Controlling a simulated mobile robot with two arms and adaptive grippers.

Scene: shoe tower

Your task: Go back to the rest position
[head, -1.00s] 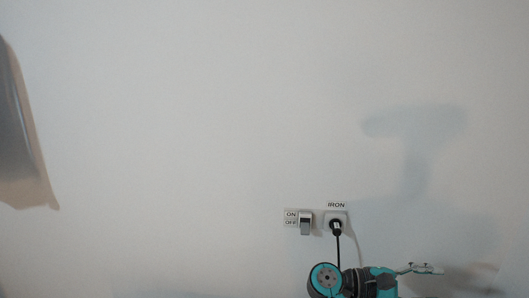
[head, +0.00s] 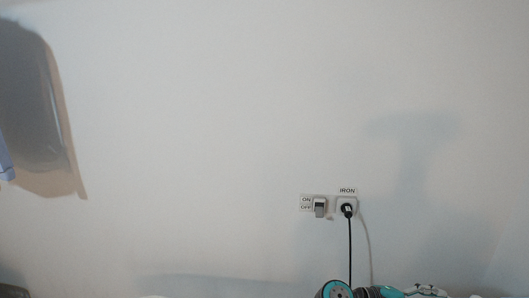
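One of my teal and black arms shows at the bottom edge, right of centre, with its round wrist joint cut off by the frame. I take it for my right arm. Its gripper (head: 427,290) points to the right in front of the white wall (head: 220,120). Only the top of the grey gripper linkage shows, so I cannot tell whether it is open or shut. Nothing is visibly held in the part that shows. My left gripper is not in view.
A switch (head: 320,207) labelled ON and OFF and a socket (head: 347,207) labelled IRON sit on the wall, with a black plug and cable. A dark panel with a tan edge (head: 35,100) is at left. A blue thing (head: 4,160) shows at the left edge.

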